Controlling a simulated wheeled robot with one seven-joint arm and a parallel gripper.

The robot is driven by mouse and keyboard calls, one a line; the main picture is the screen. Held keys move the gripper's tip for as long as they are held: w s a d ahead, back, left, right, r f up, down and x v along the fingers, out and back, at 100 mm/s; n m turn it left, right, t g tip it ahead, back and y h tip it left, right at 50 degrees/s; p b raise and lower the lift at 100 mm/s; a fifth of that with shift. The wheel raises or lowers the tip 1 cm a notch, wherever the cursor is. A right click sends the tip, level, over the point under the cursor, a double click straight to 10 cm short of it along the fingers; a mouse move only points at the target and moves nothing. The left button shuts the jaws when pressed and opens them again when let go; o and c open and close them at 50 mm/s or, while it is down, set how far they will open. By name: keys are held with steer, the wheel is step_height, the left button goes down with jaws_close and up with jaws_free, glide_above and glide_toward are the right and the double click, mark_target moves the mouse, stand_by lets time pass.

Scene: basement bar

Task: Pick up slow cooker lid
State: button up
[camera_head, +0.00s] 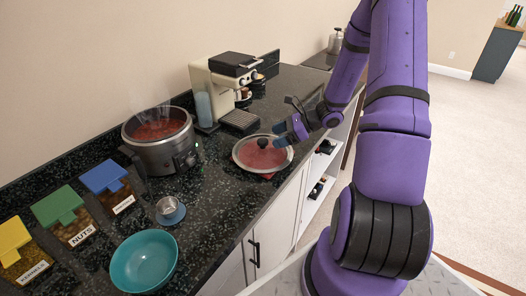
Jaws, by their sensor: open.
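The slow cooker lid (250,155) lies on the dark counter, a round see-through disc with a light rim and a dark knob (263,142) on top. Reddish colour shows through it. The steaming slow cooker (163,154) stands uncovered to its left, full of red food. My gripper (280,133) is open, with its blue-tipped fingers close to the right side of the knob. I cannot tell whether a finger touches the knob. My purple arm reaches in from the right.
An espresso machine (226,87) stands behind the lid. A teal bowl (144,261), a small metal cup on a blue base (170,210) and containers with blue (103,177), green (59,206) and yellow (14,239) lids stand at the front left. The counter's front edge runs just right of the lid.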

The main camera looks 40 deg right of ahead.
mark_target(266, 140)
steer(key=shift+x, duration=2.65)
steer(key=shift+w+r, duration=0.1)
steer(key=shift+r, duration=0.05)
steer(key=c, duration=1.2)
steer(key=shift+r, duration=0.1)
steer(key=shift+c, duration=0.2)
